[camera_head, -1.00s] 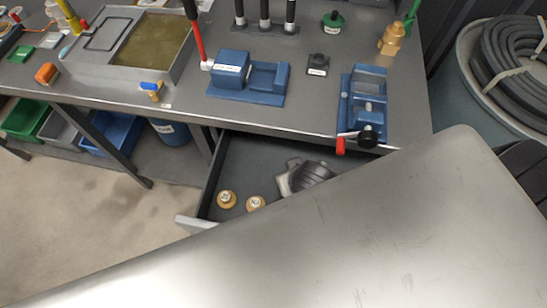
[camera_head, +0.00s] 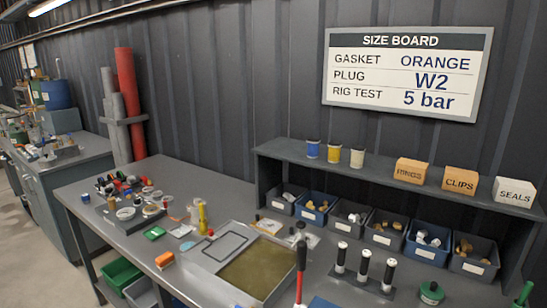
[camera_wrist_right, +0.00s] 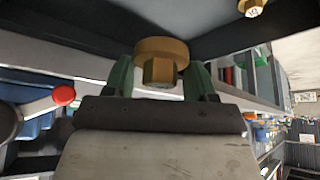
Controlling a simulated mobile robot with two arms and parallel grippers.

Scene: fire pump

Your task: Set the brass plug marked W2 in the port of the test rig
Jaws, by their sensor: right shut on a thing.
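In the right wrist view my right gripper (camera_wrist_right: 161,78) is shut on a brass plug (camera_wrist_right: 160,50) with a wide round flange and a hexagonal part. The mark on this plug cannot be read. Another brass plug (camera_wrist_right: 252,8) is at the top right edge, apart from the gripper, its mark too small to read. The size board (camera_head: 405,73) on the wall reads "PLUG W2" in the head view. A blue body (camera_wrist_right: 25,105) with a red knob (camera_wrist_right: 64,95) shows at the left of the wrist view; I cannot tell its port. My left gripper is not in view.
The workbench (camera_head: 130,215) carries a tray (camera_head: 240,258) with a greenish surface, a red-handled tool (camera_head: 301,265) and black posts with white tops (camera_head: 364,265). A shelf (camera_head: 380,172) stands at the back above several small bins (camera_head: 427,242).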

